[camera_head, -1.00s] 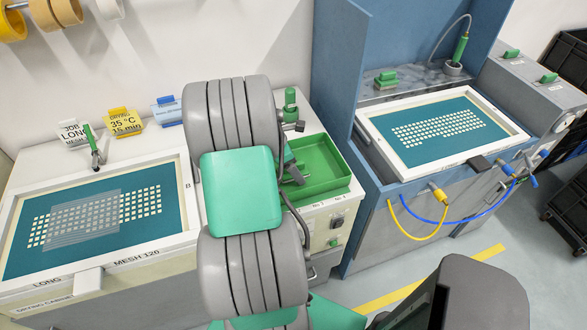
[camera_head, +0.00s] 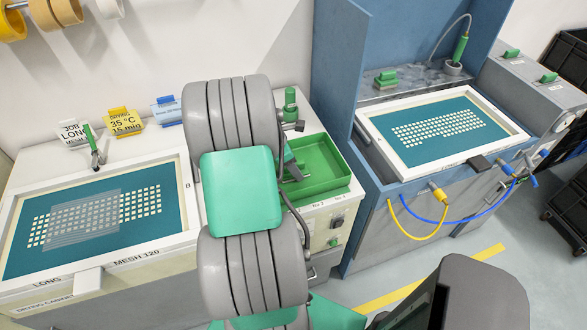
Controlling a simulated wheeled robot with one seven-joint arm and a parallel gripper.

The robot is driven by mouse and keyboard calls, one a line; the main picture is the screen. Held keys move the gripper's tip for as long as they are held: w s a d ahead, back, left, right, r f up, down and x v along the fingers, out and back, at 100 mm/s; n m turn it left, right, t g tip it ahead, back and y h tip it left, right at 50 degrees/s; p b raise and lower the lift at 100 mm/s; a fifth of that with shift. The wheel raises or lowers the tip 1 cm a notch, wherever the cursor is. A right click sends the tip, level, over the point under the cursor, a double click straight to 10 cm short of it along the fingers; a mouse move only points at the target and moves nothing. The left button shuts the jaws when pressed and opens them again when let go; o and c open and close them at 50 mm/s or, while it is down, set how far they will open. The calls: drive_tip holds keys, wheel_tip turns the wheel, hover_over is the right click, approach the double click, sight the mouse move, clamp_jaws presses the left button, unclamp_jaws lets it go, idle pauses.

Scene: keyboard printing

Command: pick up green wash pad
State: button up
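A small green block with a handle-like top, which looks like the green wash pad (camera_head: 386,79), rests on the grey back ledge of the blue washing booth (camera_head: 340,120). It stands behind the white-framed screen and is apart from my arm. My grey and green arm fills the middle of the view, to the left of the booth.
A framed teal screen (camera_head: 484,100) lies in the booth, and another (camera_head: 25,258) lies on the left cabinet. A green tray (camera_head: 325,178) sits just right of my arm. A green-handled tool (camera_head: 461,48) stands right of the pad. Yellow and blue hoses hang in front of the booth.

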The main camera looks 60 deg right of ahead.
drive_tip(key=shift+r, duration=0.15)
drive_tip(key=shift+r, duration=0.3)
wheel_tip(320, 180, up, 2)
drive_tip(key=shift+r+b, duration=0.25)
drive_tip(key=shift+b, duration=0.3)
drive_tip(key=s+a+r, duration=0.3)
drive_tip(key=a+r, duration=0.6)
drive_tip(key=a, duration=0.4)
drive_tip(key=shift+s+a+r+b, duration=0.25)
drive_tip(key=shift+s+r+b, duration=0.1)
drive_tip(key=shift+s+b, duration=0.1)
drive_tip(key=o, duration=0.8)
clamp_jaws()
